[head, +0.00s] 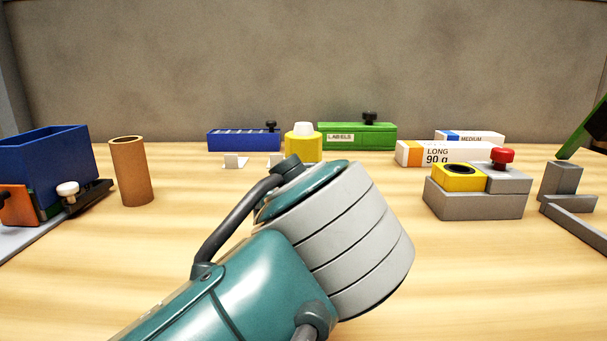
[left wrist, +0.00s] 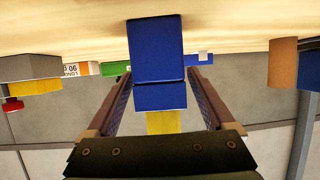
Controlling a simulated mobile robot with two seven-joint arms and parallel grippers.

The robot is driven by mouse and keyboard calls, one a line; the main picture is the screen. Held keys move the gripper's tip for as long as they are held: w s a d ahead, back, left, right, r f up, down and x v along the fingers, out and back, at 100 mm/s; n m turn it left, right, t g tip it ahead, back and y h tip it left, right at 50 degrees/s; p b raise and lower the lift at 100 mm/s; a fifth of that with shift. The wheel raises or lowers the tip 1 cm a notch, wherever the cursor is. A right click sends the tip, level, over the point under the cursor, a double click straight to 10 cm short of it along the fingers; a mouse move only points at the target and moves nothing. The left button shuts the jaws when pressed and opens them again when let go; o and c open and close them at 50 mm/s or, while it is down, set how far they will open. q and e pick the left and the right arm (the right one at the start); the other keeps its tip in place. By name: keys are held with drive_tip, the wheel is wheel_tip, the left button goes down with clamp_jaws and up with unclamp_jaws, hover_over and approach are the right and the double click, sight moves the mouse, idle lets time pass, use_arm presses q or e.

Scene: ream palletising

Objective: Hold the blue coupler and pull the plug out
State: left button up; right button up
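In the left wrist view, which appears upside down, a blue block-shaped coupler (left wrist: 157,48) sits between the two fingers of my left gripper (left wrist: 159,76). The fingertips meet its two sides, so the gripper looks shut on it. A yellow part (left wrist: 162,123) shows just below the blue block, on the palm side; I cannot tell whether it is joined to the coupler. I cannot make out a plug for certain. In the head view my left arm's teal and grey link hides the left gripper and the coupler. My right gripper is in neither view.
A blue bin (head: 45,165) and brown tube (head: 131,172) stand at left. At the back are a blue slotted box (head: 240,143), yellow bottle (head: 303,147), green box (head: 350,137) and paper reams (head: 420,154). A red-button station (head: 475,203) stands at right.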

use_arm(q)
drive_tip(key=shift+o, duration=0.6)
drive_tip(key=v, duration=0.7)
drive_tip(key=s+a+r+m+g+p, duration=0.1)
drive_tip(key=s+a+r+g+p, duration=0.2)
drive_tip(key=s+a+r+p, duration=0.45)
drive_tip(key=s+a+r+m+g+h+p, duration=0.1)
drive_tip(key=s+a+r+g+p, duration=0.3)
drive_tip(key=s+p, duration=0.65)
drive_tip(key=s+a+r+g+p, duration=0.3)
drive_tip(key=s+a+p, duration=0.35)
drive_tip(key=p, duration=0.45)
wheel_tip(320, 180, up, 37)
drive_tip(key=p, duration=3.6)
drive_tip(key=shift+a+f+m+p, duration=0.2)
drive_tip(key=shift+a+m+p, duration=0.2)
